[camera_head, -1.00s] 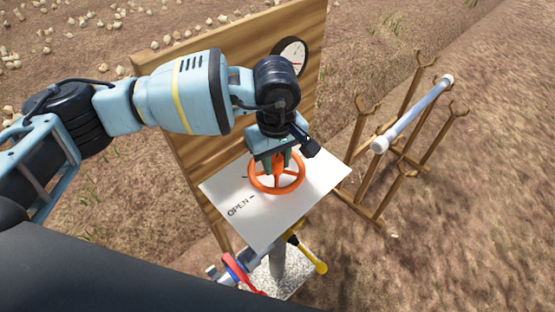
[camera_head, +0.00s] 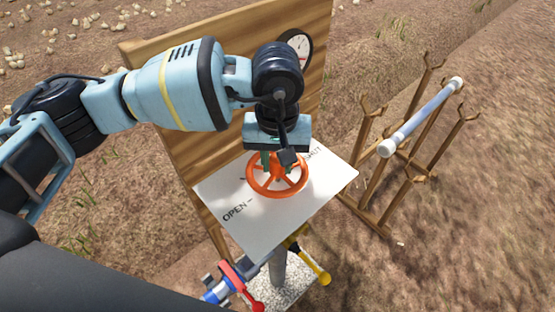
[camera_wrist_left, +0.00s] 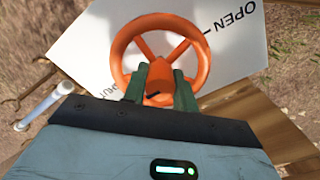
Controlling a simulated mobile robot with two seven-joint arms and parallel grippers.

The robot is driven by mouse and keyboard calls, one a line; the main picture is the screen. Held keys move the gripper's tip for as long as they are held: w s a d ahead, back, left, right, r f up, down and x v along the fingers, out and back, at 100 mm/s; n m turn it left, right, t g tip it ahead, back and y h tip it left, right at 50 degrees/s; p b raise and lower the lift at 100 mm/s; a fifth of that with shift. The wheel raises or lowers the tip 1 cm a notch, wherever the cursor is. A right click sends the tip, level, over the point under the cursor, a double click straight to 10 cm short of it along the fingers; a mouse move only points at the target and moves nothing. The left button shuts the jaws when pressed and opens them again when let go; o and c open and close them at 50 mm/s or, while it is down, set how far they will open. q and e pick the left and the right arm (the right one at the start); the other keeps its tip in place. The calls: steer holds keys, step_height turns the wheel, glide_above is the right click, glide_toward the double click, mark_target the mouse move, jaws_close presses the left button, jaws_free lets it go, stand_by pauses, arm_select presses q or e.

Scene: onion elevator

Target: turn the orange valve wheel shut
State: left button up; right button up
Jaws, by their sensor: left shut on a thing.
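The orange valve wheel (camera_head: 300,185) lies over a white plate (camera_head: 240,228) marked OPEN on its left side, with more lettering partly hidden at its far right. My left gripper (camera_head: 275,168) comes down on the wheel from above. In the left wrist view its two green fingers (camera_wrist_left: 160,88) straddle the wheel near its hub, and the orange wheel (camera_wrist_left: 122,42) shows beyond them. The gripper is shut on the wheel. My right gripper is in neither view.
A wooden board (camera_head: 180,140) with a round gauge (camera_head: 296,50) stands behind the plate. A wooden rack (camera_head: 372,180) holding a pale pipe (camera_head: 420,118) stands to the right. Below the plate are a red-handled valve (camera_head: 240,285) and a yellow handle (camera_head: 313,266).

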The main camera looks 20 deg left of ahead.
arm_select(q)
steer(key=shift+r, duration=0.1)
steer(key=o, duration=1)
step_height(320, 180, up, 8)
steer(key=shift+f, duration=0.1)
steer(key=shift+f, duration=0.1)
stand_by(0.4)
